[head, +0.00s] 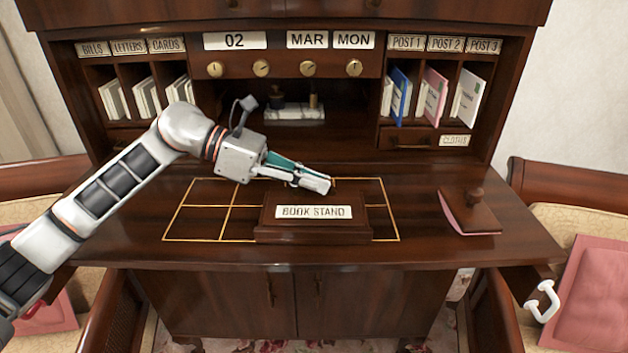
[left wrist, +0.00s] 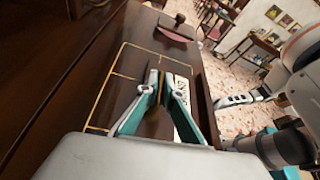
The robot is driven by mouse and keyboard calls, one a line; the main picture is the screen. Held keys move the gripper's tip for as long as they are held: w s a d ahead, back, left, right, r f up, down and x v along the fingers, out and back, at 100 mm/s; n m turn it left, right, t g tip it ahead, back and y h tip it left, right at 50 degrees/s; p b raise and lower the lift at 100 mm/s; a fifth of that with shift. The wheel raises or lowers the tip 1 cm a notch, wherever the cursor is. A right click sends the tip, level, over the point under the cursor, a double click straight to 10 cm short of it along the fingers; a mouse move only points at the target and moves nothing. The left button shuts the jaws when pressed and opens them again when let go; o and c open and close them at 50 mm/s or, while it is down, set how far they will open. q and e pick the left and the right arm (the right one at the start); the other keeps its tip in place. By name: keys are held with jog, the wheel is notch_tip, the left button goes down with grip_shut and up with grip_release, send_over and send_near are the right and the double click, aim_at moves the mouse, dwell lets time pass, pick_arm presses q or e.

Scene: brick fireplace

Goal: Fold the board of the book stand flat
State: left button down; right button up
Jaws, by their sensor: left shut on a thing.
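The dark wooden book stand (head: 265,236) sits at the front middle of the desk, with a white "BOOK STAND" label (head: 313,212) on it. Its board (head: 320,199) looks low, but I cannot tell its exact tilt. My left gripper (head: 322,184) is at the stand's upper back edge, and its fingers (left wrist: 156,92) are shut on a brownish piece that appears to be the board. The fingers hide much of that piece in the left wrist view.
Gold lines (head: 205,208) mark the desk top around the stand. A wooden blotter (head: 470,212) with a knob lies to the right. Pigeonholes with cards and letters stand behind. Chairs flank the desk.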

pick_arm(q)
jog(key=shift+f, duration=0.15)
dwell(0.4)
jog(key=c, duration=2.5)
grip_release()
jog(key=shift+a, duration=0.1)
jog(key=v, duration=1.1)
jog(key=shift+w+a+r, duration=0.1)
jog(key=shift+a+r, duration=0.1)
jog(key=shift+a, duration=0.15)
